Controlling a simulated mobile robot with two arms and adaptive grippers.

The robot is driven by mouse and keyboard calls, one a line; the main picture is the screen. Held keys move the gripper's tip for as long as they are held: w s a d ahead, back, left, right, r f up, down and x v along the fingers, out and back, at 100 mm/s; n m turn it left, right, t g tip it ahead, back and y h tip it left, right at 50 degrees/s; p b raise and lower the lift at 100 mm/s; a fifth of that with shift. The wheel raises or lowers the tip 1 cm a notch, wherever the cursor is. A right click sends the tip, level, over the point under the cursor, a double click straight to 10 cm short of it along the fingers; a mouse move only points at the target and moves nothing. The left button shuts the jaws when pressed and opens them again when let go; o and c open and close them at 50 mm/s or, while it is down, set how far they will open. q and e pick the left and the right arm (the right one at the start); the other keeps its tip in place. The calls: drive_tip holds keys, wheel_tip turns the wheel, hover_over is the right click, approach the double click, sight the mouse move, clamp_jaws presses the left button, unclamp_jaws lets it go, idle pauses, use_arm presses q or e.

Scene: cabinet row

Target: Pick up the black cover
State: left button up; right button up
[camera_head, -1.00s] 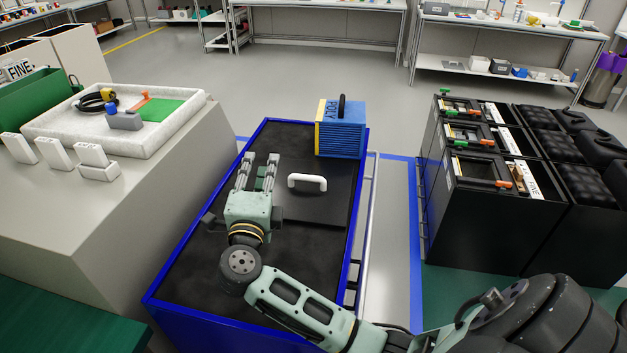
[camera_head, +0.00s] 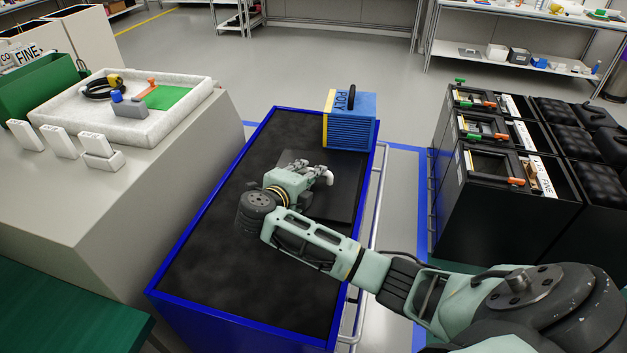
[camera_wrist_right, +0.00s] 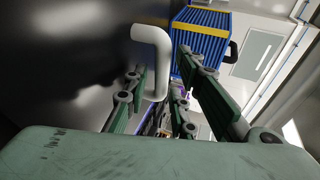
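The black cover (camera_head: 345,197) is a flat dark panel lying on the black top of the blue-edged cart. Its white bar handle (camera_head: 327,177) is partly hidden behind my right gripper (camera_head: 318,173) in the head view. In the right wrist view the white handle (camera_wrist_right: 158,58) shows between the finger pads of my right gripper (camera_wrist_right: 160,85). The fingers look spread, with gaps beside the handle. My left gripper is in neither view.
A blue ribbed box (camera_head: 350,120) with a black handle stands at the cart's far end. A grey counter (camera_head: 150,200) with a white tray (camera_head: 140,128) is on the left. Black cabinets (camera_head: 490,215) stand on the right. The near part of the cart top (camera_head: 250,285) is bare.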

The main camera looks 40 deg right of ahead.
drive_tip(key=shift+w+d+f, duration=0.15)
drive_tip(key=shift+d, duration=0.1)
drive_tip(key=shift+c, duration=0.5)
drive_tip(key=shift+a, duration=0.1)
clamp_jaws()
